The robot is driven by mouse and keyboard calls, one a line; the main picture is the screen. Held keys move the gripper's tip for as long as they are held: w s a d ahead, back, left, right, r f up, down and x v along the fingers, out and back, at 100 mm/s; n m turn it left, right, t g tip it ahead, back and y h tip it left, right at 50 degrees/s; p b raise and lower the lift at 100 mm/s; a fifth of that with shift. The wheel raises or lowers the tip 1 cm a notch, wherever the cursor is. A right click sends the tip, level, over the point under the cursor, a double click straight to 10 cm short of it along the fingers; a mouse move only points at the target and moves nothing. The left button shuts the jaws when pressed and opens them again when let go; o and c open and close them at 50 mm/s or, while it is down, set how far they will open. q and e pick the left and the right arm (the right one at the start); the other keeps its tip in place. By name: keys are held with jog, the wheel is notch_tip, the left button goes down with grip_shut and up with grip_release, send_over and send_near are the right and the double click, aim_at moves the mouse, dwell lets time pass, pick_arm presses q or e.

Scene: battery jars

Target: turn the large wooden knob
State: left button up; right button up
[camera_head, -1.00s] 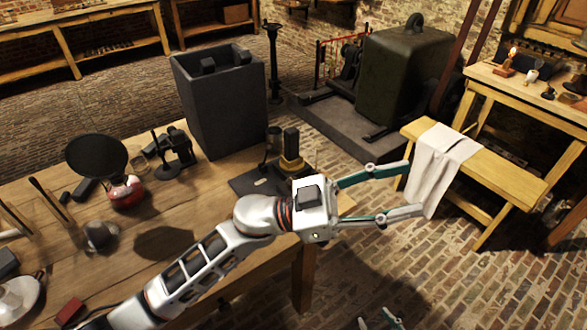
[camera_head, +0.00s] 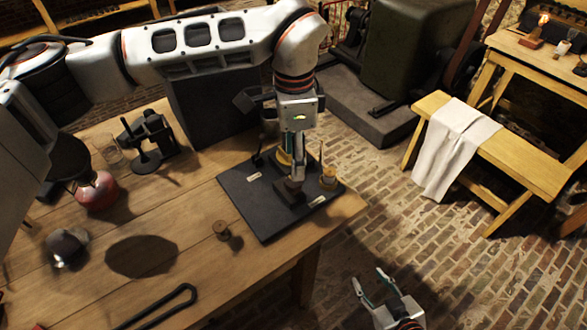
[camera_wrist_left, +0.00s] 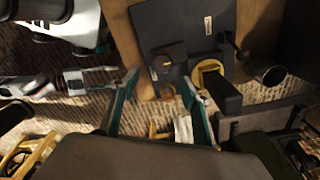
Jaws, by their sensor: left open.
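A dark base board (camera_head: 245,205) lies at the table's right corner, and it also shows in the left wrist view (camera_wrist_left: 190,20). A brownish knob-like piece (camera_head: 294,184) sits on a dark block on it, partly hidden by my left gripper; I cannot tell surely whether it is the large wooden knob. My right gripper (camera_head: 372,281) is open and empty, low over the floor.
A brass-coloured piece (camera_head: 328,178) stands close right of my left gripper. A small wooden cylinder (camera_head: 222,231) stands on the table left of the board. A tall dark box (camera_head: 205,110) stands behind. A bench with a white cloth (camera_head: 455,145) is at right.

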aim_at(293, 187)
pick_arm(q)
jog(key=shift+w+a+f, duration=0.2)
jog(key=shift+w, duration=0.05)
notch_tip(293, 187, down, 7)
jog(key=shift+s+f, duration=0.1)
jog(key=shift+f, duration=0.05)
jog(key=c, duration=1.1)
